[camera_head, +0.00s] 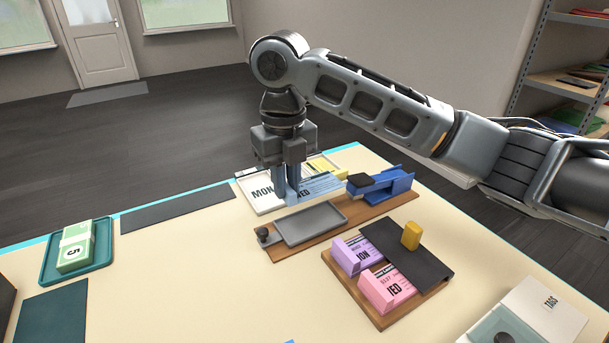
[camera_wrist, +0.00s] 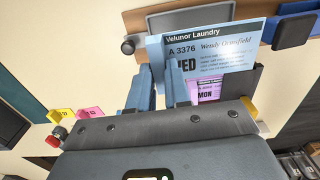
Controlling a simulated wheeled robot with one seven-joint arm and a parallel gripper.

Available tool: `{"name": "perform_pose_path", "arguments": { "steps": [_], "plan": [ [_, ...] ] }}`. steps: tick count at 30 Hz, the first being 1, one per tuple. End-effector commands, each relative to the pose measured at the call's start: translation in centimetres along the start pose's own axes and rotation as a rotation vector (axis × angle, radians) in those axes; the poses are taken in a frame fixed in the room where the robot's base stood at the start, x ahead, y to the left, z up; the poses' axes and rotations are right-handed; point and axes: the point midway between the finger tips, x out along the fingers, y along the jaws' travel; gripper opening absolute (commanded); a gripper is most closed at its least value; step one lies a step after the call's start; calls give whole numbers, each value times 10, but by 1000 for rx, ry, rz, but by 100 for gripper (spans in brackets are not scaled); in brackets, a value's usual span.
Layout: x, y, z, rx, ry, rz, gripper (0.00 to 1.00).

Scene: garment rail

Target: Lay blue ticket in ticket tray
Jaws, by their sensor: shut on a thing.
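My gripper (camera_head: 287,197) is shut on the blue ticket (camera_head: 322,184), pointing down over the far part of the table. In the wrist view the blue ticket (camera_wrist: 228,48) shows its print, "Velunor Laundry", "A 3376" and part of a day name ending in "ED". The fingers (camera_wrist: 161,75) grip it near its left edge. A shallow grey tray (camera_head: 312,224) lies empty on a wooden board, just nearer than the gripper. I cannot tell whether the ticket touches anything.
A blue stapler-like device (camera_head: 385,184) stands on the board right of the grey tray. The table's front middle is clear.

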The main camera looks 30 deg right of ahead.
Motion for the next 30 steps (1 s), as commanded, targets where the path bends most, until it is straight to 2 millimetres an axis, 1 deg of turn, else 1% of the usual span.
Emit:
{"name": "perform_pose_path", "arguments": {
  "steps": [8,21,30],
  "plan": [
    [16,-1,0,3,0,0,0],
    [56,-1,0,4,1,0,0],
    [79,-1,0,5,0,1,0]
  ]
}}
